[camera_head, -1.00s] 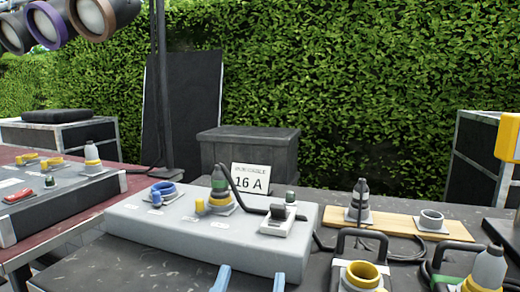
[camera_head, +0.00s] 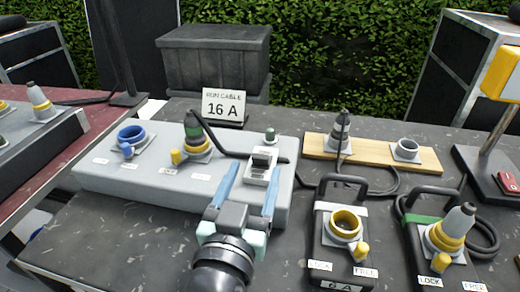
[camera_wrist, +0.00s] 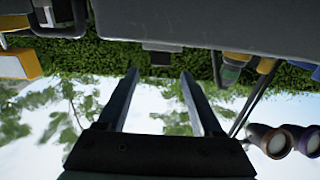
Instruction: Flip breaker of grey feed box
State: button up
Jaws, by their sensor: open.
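The grey feed box (camera_head: 128,192) lies across the middle of the table in the head view. Its breaker (camera_head: 263,161) is a dark switch on a white block near the right end, with a small green-grey knob (camera_head: 270,136) behind it. A blue socket (camera_head: 131,134) and a yellow socket with a dark, green-banded plug (camera_head: 194,130) sit to its left. My gripper (camera_head: 249,178) is open and empty, its two blue fingers pointing away over the box's right part, close in front of the breaker. I cannot tell contact. The wrist view shows the open fingers (camera_wrist: 158,85) with nothing between them.
A "16 A" sign (camera_head: 223,104) stands behind the box. To the right are a wooden board (camera_head: 320,145) with connectors, and two black handled boxes with a yellow socket (camera_head: 345,222) and a yellow plug (camera_head: 457,226). A black cable runs past the breaker.

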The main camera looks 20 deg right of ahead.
aim_at(260, 155)
jog(key=x, duration=0.6)
grip_shut()
dwell(0.3)
